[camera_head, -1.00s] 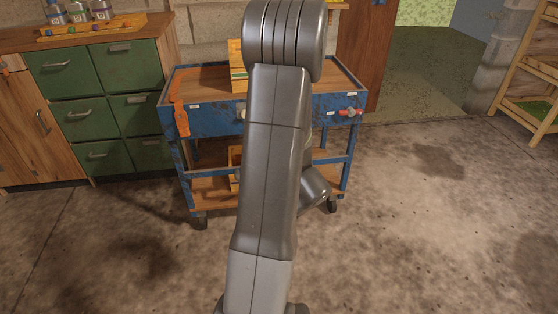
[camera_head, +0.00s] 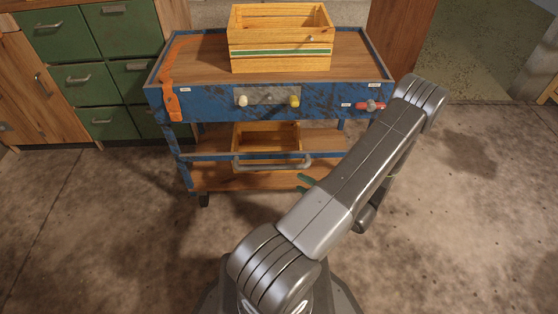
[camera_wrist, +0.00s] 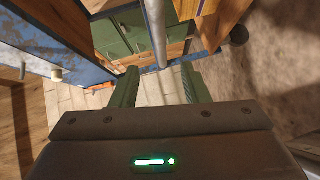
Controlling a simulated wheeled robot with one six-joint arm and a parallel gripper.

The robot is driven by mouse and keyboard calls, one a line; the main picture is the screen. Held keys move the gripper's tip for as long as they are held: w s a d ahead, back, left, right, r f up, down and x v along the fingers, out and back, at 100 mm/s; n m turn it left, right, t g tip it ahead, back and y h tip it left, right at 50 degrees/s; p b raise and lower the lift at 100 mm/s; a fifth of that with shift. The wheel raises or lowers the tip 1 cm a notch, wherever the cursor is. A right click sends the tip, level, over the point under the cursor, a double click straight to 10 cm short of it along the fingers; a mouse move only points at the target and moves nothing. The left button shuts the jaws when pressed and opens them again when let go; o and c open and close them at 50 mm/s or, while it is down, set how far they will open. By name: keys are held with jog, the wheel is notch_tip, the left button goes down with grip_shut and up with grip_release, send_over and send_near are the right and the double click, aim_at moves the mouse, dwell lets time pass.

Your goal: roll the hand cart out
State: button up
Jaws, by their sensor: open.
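The blue hand cart (camera_head: 210,100) has a wooden top, lower wooden shelves and dark wheels. Its grey handle bar (camera_head: 272,163) runs across the front, below the top panel. My gripper (camera_head: 306,182) has green fingers and shows by the bar's right end, partly hidden behind my arm. In the wrist view my gripper (camera_wrist: 160,78) is open and empty. The handle bar (camera_wrist: 156,32) lies ahead, in line with the gap between the fingertips. I cannot tell whether it touches them.
A slatted wooden crate (camera_head: 280,52) stands on the cart, with another box (camera_head: 268,138) below. An orange strap (camera_head: 170,80) hangs at the left; a red-handled fitting (camera_head: 370,106) is at the right. Green drawers (camera_head: 90,75) stand left. The floor nearby is clear.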

aim_at(277, 169)
jog(key=b+x, duration=0.3)
jog(key=x, duration=1)
jog(key=shift+w+a, duration=0.15)
jog(key=shift+a, duration=0.2)
grip_shut()
